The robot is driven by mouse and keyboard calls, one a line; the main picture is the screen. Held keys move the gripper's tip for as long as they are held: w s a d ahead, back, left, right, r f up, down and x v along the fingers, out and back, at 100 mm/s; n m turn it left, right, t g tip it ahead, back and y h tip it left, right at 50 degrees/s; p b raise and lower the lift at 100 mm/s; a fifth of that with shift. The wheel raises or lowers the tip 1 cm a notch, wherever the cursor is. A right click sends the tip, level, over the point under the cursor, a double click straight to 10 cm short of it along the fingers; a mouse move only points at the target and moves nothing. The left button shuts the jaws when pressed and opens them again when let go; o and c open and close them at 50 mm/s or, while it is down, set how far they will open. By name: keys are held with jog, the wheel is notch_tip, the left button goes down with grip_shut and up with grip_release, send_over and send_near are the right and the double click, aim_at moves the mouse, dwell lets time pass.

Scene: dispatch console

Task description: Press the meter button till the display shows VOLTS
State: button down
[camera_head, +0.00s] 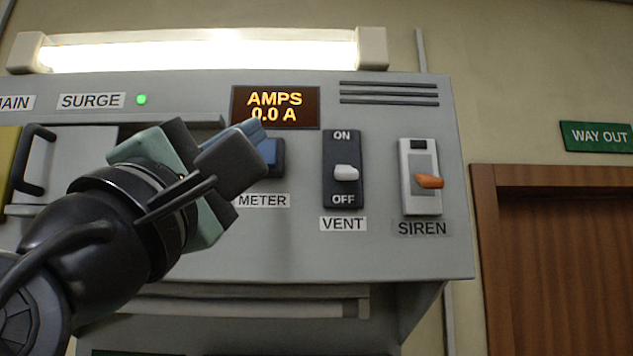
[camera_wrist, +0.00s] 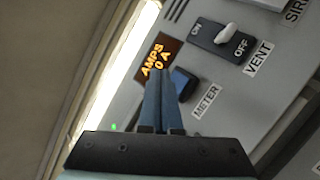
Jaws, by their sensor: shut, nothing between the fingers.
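The meter display (camera_head: 275,107) reads "AMPS 0.0 A" in orange letters on a dark panel. It also shows in the wrist view (camera_wrist: 157,58), partly covered by my fingers. The blue meter button (camera_head: 273,155) sits below the display, above the METER label (camera_head: 262,201); my gripper hides its left part. In the wrist view the button (camera_wrist: 184,83) shows just right of my fingertips. My gripper (camera_head: 252,130) is shut and empty, its blue fingertips in front of the console at the button's upper left. I cannot tell whether they touch it.
To the right are the VENT switch (camera_head: 345,172) and the SIREN switch (camera_head: 428,181) with an orange lever. To the left are a SURGE label with a lit green lamp (camera_head: 141,99) and a dark handle (camera_head: 38,160). A bright lamp (camera_head: 205,50) runs along the top.

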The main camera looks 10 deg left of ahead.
aim_at(261, 153)
jog(key=shift+w+a, duration=0.35)
jog(key=shift+w, duration=0.55)
jog(key=shift+w+d, duration=0.1)
dwell(0.5)
jog(key=shift+w, duration=0.15)
dwell(0.7)
jog(key=shift+w+a, duration=0.2)
jog(key=shift+w, duration=0.05)
